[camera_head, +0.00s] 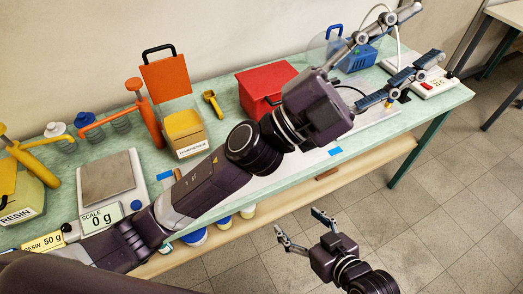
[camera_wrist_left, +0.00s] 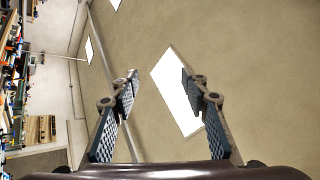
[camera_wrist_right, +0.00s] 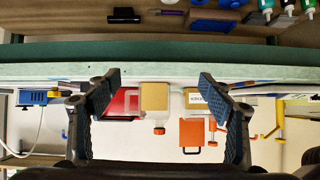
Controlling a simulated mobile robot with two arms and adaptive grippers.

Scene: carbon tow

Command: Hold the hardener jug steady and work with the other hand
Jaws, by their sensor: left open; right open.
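A yellow box (camera_head: 185,130) with a small, hard-to-read label and a raised orange lid (camera_head: 165,78) stands nearby. My right gripper (camera_head: 297,222) is open and empty in front of the table, apart from the jug.
A red box (camera_head: 265,88), a blue box (camera_head: 365,57) and an orange pump (camera_head: 147,110) stand on the green table (camera_head: 435,100). A scale (camera_head: 108,180) reading 0 g and a resin tub (camera_head: 30,192) are at left. A shelf runs below. Front floor is clear.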

